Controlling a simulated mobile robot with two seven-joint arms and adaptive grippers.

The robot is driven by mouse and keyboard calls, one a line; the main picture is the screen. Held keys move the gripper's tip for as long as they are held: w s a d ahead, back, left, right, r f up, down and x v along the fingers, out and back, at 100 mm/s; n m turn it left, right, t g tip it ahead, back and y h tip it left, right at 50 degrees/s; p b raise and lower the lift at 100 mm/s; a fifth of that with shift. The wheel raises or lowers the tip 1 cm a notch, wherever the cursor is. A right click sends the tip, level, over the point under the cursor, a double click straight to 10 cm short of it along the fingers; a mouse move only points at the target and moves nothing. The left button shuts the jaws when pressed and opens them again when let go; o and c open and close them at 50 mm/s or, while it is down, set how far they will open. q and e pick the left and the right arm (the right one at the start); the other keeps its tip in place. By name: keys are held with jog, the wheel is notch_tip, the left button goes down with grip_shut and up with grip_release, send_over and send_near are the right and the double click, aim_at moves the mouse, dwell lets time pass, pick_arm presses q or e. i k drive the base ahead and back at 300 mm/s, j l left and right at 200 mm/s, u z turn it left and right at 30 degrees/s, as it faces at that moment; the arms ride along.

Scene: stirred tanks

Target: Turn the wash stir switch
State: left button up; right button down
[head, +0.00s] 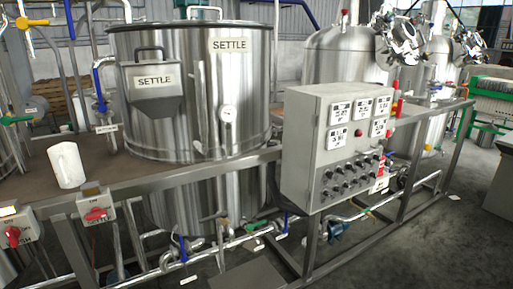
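Two grey switch boxes hang on the front rail at the lower left. One has a red rotary switch (96,214) and the other, at the left edge, has a red rotary switch (13,236). Both carry "ON" marks; the smaller lettering is too small to read surely. A grey control panel (300,150) at the centre right has several displays, rows of black knobs (348,176) and a red button (389,133). I cannot tell which control is labelled wash stir. Neither of my grippers is in view.
A big steel tank (185,110) marked SETTLE stands behind the rail. Two more steel tanks (340,55) stand behind the panel. Pipes and valves run below; open floor (450,230) lies at the right.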

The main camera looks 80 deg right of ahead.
aim_at(329, 174)
jog(key=z, duration=3.15)
